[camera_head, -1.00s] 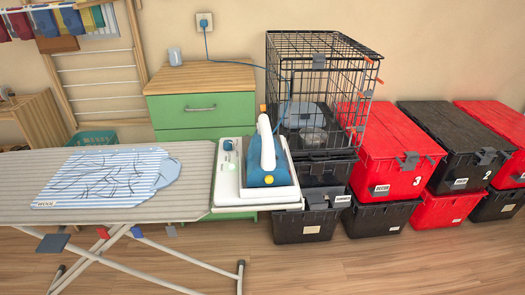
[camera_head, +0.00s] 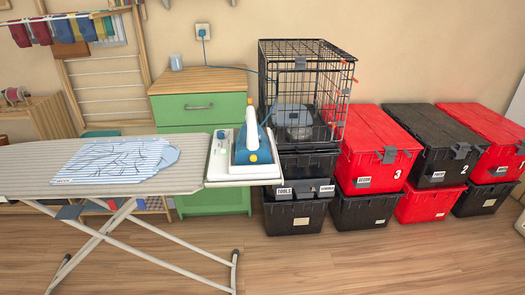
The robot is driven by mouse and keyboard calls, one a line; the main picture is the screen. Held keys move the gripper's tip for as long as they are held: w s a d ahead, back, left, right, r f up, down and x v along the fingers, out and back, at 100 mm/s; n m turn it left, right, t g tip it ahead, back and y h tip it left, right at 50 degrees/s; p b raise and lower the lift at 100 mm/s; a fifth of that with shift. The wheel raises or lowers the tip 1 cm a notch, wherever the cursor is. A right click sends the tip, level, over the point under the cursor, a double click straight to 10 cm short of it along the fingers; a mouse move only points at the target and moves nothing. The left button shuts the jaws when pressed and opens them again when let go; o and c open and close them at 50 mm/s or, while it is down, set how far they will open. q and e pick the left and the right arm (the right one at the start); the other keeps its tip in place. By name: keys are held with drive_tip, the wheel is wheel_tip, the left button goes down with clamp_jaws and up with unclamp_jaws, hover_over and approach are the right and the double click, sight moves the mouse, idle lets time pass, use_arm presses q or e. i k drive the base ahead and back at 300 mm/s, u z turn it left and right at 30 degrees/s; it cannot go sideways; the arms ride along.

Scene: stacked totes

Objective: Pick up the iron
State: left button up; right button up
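The iron (camera_head: 252,143) is blue with a white handle and a yellow dial. It stands on a white rest (camera_head: 217,170) at the right end of the ironing board (camera_head: 32,192). A blue cord rises behind it toward the wall outlet (camera_head: 203,31). Neither of my grippers shows in the head view.
A striped blue-white cloth (camera_head: 115,160) lies on the board. A green drawer cabinet (camera_head: 200,112) stands behind the iron. A wire cage (camera_head: 306,90) sits on black totes (camera_head: 295,214), with red totes (camera_head: 372,150) further right. The wooden floor in front (camera_head: 380,262) is clear.

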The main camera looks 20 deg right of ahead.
sight(252, 139)
drive_tip(key=z, duration=0.9)
drive_tip(key=i, duration=0.6)
drive_tip(key=u, duration=1.05)
